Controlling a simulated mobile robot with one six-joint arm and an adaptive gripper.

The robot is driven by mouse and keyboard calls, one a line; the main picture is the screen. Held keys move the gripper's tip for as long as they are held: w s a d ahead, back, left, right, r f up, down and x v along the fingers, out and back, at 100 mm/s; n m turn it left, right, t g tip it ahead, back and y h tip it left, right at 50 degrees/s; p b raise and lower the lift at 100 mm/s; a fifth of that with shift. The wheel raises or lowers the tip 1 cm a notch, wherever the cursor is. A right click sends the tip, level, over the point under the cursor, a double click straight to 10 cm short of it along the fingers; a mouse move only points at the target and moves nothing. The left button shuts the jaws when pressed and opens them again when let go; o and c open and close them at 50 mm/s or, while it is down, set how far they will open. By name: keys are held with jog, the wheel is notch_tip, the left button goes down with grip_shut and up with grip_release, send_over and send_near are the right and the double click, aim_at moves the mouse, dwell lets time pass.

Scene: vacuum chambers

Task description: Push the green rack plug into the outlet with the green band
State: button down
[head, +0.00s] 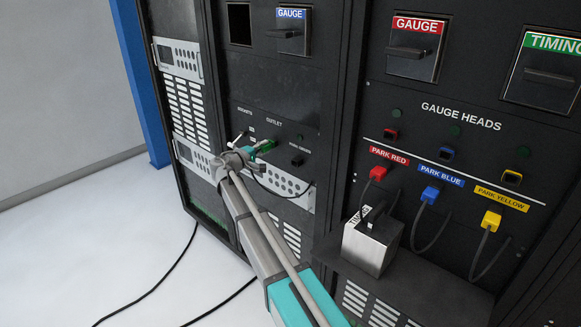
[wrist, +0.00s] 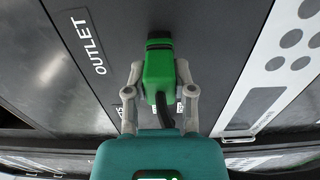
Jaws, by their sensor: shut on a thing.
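The green rack plug (wrist: 158,72) is upright in the wrist view, with a black front end and a dark cable below. My gripper (wrist: 158,78) is shut on it, one grey finger on each side. In the head view the green plug (head: 265,146) is at the end of my arm, in front of the dark panel below the OUTLET label (head: 274,123). My gripper (head: 248,153) shows to its left. The plug's black end is close to the panel; I cannot tell whether it touches or enters a socket. The outlet and its green band cannot be made out.
A small black socket (head: 297,160) sits right of the plug. Red (head: 378,172), blue (head: 430,195) and yellow (head: 491,221) plugs with hanging cables are on the right rack. A silver block (head: 371,245) stands on a ledge. Cables lie on the white floor at left.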

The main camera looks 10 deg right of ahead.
aim_at(261, 149)
jog(key=shift+w+d, duration=0.1)
dwell(0.3)
jog(key=shift+c, duration=1.9)
grip_release()
jog(key=shift+v, duration=3.5)
